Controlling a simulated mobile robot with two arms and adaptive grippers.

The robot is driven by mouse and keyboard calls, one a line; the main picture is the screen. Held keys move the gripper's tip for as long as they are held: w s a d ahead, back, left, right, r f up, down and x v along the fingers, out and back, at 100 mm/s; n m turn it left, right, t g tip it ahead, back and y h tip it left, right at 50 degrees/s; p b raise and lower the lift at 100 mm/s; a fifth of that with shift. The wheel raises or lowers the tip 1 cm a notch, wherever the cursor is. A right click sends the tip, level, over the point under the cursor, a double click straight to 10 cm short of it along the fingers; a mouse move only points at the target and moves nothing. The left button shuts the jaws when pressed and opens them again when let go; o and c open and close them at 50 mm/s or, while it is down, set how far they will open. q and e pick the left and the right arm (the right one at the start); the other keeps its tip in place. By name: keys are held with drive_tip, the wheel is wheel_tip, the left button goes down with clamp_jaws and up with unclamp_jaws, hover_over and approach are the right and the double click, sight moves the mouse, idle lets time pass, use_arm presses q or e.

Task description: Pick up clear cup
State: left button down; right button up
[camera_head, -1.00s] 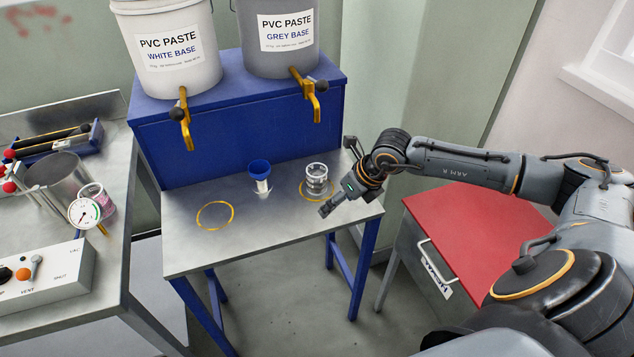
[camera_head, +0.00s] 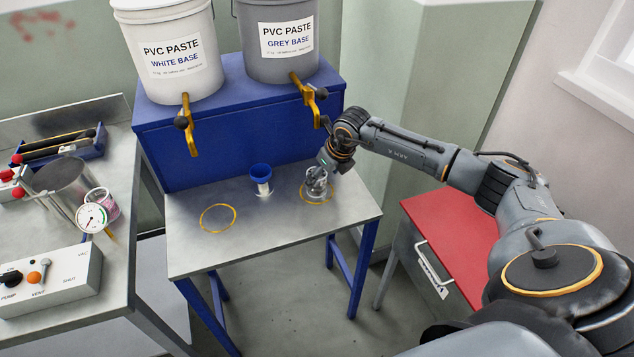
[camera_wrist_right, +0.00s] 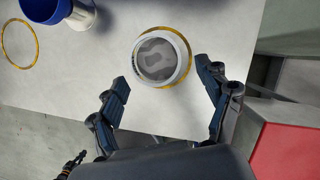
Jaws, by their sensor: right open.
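The clear cup (camera_head: 315,183) stands upright on the right yellow ring of the steel table (camera_head: 262,225), below the grey bucket's tap. In the wrist view my right gripper (camera_wrist_right: 162,75) is open, a finger to each side, with no finger seen gripping the cup.
A small blue-topped cup (camera_head: 261,178) stands left of the clear cup. An empty yellow ring (camera_head: 218,218) is farther left. Two brass taps (camera_head: 190,130) overhang the table from the blue stand (camera_head: 235,130). A red-topped cabinet (camera_head: 450,230) stands to the right.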

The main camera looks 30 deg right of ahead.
drive_tip(key=shift+w+a+f, duration=0.15)
drive_tip(key=shift+w+f, duration=0.45)
drive_tip(key=shift+w+a+f, duration=0.15)
drive_tip(key=shift+w+f, duration=0.4)
drive_tip(key=shift+f, duration=0.25)
drive_tip(key=c, duration=1.3)
drive_tip(key=shift+c, duration=0.2)
drive_tip(key=shift+r, duration=0.1)
